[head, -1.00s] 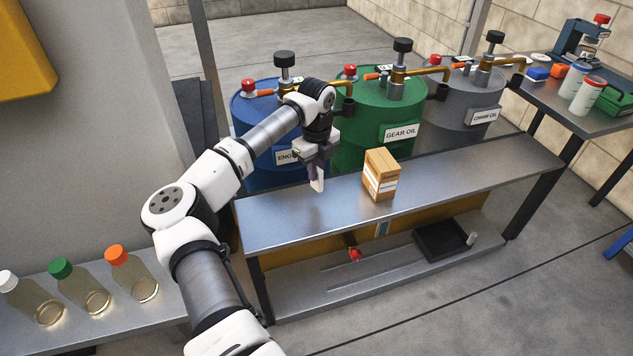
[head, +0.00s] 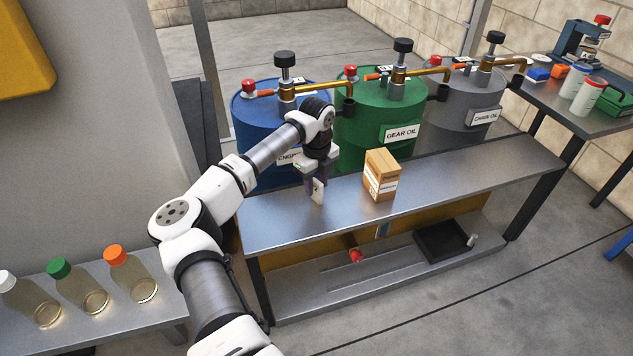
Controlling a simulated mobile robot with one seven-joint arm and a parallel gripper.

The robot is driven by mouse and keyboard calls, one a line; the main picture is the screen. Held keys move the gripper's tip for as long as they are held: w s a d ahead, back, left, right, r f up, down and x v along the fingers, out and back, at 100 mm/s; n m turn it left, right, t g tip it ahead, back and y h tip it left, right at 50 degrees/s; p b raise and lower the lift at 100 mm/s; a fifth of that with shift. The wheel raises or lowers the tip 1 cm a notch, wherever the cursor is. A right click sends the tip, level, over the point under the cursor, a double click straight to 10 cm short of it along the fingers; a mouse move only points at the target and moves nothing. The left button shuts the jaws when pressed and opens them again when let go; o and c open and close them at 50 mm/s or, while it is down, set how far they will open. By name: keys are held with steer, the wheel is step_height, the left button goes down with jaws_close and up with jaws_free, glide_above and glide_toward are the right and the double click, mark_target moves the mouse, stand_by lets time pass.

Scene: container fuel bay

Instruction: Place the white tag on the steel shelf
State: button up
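The steel shelf (head: 460,173) is a long grey metal surface in front of the drums. My gripper (head: 315,185) points down over the left part of this shelf. It is shut on the white tag (head: 318,192), a small pale flat piece held upright between the fingers. The tag's lower edge is at or very close to the shelf surface; I cannot tell if it touches. The fingers hide part of the tag.
A cardboard box (head: 381,176) stands on the shelf just right of my gripper. Blue (head: 250,120), green (head: 375,130) and grey (head: 462,125) drums with pumps stand behind. Three bottles (head: 85,285) stand at the lower left. The shelf's right part is clear.

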mark_target(317, 181)
step_height(317, 181, up, 12)
steer(key=p, duration=0.1)
steer(key=shift+r, duration=0.2)
stand_by(0.3)
steer(key=shift+d, duration=0.1)
